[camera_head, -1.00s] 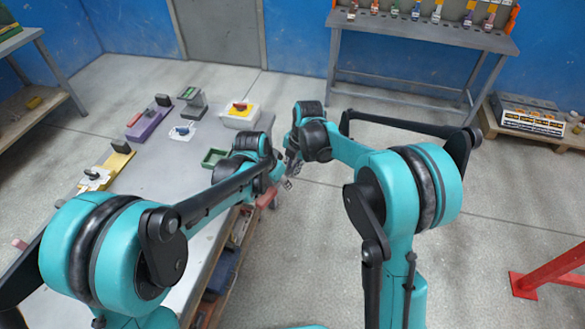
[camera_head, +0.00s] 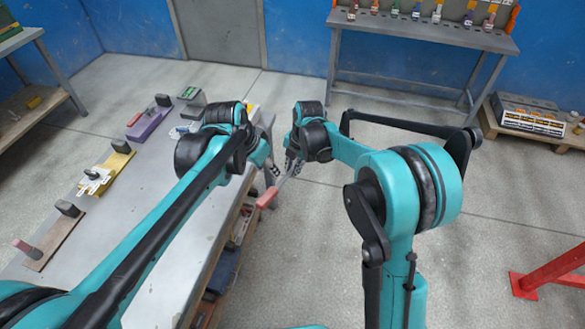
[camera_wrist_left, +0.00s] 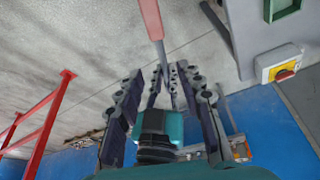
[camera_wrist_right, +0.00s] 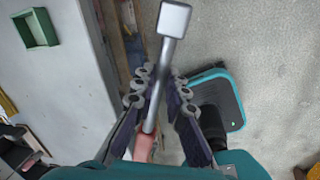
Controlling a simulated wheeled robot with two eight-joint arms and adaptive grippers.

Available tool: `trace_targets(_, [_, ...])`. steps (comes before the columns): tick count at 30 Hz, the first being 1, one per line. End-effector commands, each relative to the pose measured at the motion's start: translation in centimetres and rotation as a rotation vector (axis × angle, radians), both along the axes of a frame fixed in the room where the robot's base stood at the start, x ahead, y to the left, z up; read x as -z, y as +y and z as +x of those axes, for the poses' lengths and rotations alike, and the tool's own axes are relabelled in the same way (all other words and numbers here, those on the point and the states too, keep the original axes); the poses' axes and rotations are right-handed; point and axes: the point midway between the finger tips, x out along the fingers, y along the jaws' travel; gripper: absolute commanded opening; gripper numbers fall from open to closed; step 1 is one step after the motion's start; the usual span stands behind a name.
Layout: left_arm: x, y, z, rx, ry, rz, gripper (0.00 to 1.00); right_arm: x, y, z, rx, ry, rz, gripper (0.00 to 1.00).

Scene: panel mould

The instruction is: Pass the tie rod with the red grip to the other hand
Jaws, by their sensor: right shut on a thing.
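The tie rod is a grey metal rod with a red grip (camera_head: 267,198). Its square metal head (camera_wrist_right: 175,19) shows at the top of the right wrist view, with the red grip (camera_wrist_right: 143,148) low. My right gripper (camera_head: 292,167) is shut on the rod (camera_wrist_right: 159,80), off the table's right edge. My left gripper (camera_head: 271,173) is close beside it on the left. In the left wrist view the left fingers (camera_wrist_left: 164,78) stand apart, with the red grip (camera_wrist_left: 151,18) above. Whether the rod lies between them I cannot tell.
The grey table (camera_head: 190,225) carries a purple fixture (camera_head: 150,122), a yellow fixture (camera_head: 108,170) and a brown board (camera_head: 52,242). A green tray (camera_wrist_right: 36,30) shows in the right wrist view. A shelf (camera_head: 425,35) stands behind.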

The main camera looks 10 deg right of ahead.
Motion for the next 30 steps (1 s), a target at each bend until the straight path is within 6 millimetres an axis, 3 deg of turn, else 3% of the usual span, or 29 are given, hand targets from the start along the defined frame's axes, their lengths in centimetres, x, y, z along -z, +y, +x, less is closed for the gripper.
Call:
trace_targets(5, [-1.3,4.3,-3.2,-0.142,-0.033,-0.008,0.37,0.0,0.0,0.0,0.0,0.0,0.0,0.0])
trace_targets(8, [-1.7,7.8,-6.1,-0.269,-0.066,-0.017,0.37,0.0,0.0,0.0,0.0,0.0,0.0,0.0])
trace_targets(15, [-0.3,14.6,-13.0,-0.56,-0.154,-0.056,0.37,0.0,0.0,0.0,0.0,0.0,0.0,0.0])
trace_targets(22, [1.6,17.6,-16.7,-0.716,-0.21,-0.084,0.37,0.0,0.0,0.0,0.0,0.0,0.0,0.0])
trace_targets(30, [2.1,18.2,-17.3,-0.749,-0.222,-0.09,0.37,0.0,0.0,0.0,0.0,0.0,0.0,0.0])
